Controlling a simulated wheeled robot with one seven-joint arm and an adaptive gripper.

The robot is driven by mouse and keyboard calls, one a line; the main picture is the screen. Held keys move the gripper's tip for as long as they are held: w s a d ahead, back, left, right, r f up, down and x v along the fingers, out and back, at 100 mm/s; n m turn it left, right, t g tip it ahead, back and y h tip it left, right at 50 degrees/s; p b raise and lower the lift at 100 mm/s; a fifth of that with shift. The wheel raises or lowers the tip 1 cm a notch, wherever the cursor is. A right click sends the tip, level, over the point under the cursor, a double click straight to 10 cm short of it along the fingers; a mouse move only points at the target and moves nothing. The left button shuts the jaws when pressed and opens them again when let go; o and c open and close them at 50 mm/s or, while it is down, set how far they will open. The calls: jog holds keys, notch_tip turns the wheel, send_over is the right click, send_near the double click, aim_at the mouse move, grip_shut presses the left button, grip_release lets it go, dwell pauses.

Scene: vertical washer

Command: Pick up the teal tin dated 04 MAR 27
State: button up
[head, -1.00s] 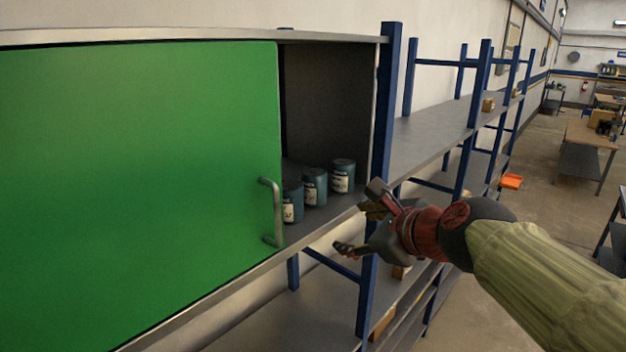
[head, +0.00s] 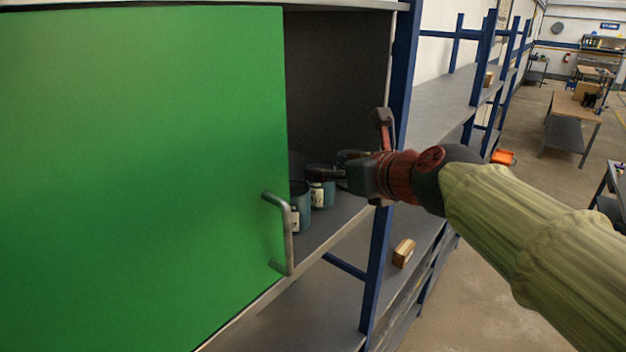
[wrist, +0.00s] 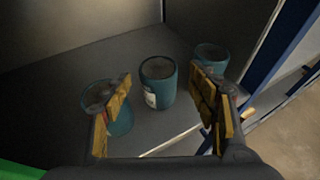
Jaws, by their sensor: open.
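Three teal tins stand upright in a row on the cabinet floor: a left one (head: 300,212) (wrist: 121,118), a middle one (head: 322,190) (wrist: 160,85) and a right one (wrist: 212,57). They have dark tops. White labels show on the left and middle tins, but the dates are too small to read. My gripper (wrist: 162,100) is open and empty at the cabinet opening. In the wrist view its fingers flank the middle tin, the left finger overlapping the left tin and the right finger near the right tin. In the head view my gripper partly covers the right tin.
A green sliding door (head: 140,170) with a metal handle (head: 284,235) covers the cabinet's left part, close to the left tin. A blue post (head: 402,80) stands at the opening's right edge. A small box (head: 403,253) sits on a lower shelf.

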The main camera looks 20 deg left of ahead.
aim_at(319, 167)
jog(key=shift+f+x, duration=0.2)
jog(key=shift+x, duration=3.75)
jog(key=shift+s+d, duration=0.1)
jog(key=shift+s, duration=0.25)
jog(key=shift+c, duration=0.5)
jog(key=shift+w, duration=0.1)
jog(key=c, duration=1)
jog(key=shift+c, duration=0.2)
jog(key=shift+r, duration=0.15)
